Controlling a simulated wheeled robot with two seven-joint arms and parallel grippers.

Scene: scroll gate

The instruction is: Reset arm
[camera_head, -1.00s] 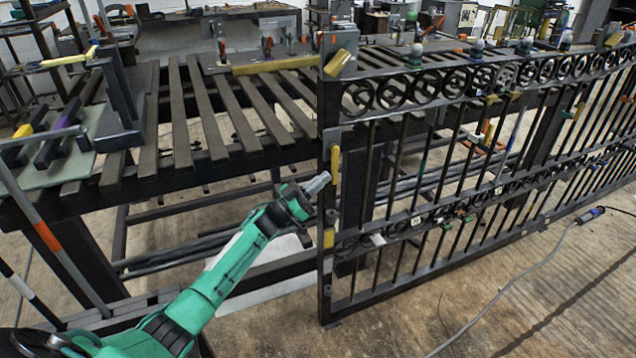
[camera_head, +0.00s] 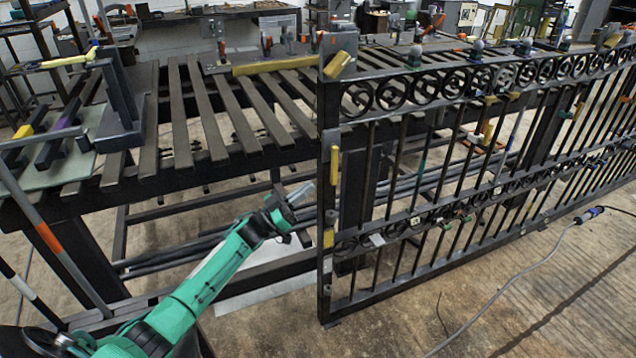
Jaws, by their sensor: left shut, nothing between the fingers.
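My left arm is green and black and comes in from the lower left. Its left gripper (camera_head: 301,194) is shut and empty, in front of the slatted bench and a little to the left of the gate's end post. A gap shows between the fingertips and the post. The black scroll gate (camera_head: 420,215) stands upright, with a row of scrolls along its top. It runs from the middle to the right edge. My right gripper is not in view.
The slatted workbench (camera_head: 205,115) fills the left and middle, with clamps and a yellow bar (camera_head: 276,65) on it. Dark pipes lie under it. A grey cable (camera_head: 530,270) lies on the floor at the right. The floor in front of the gate is mostly clear.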

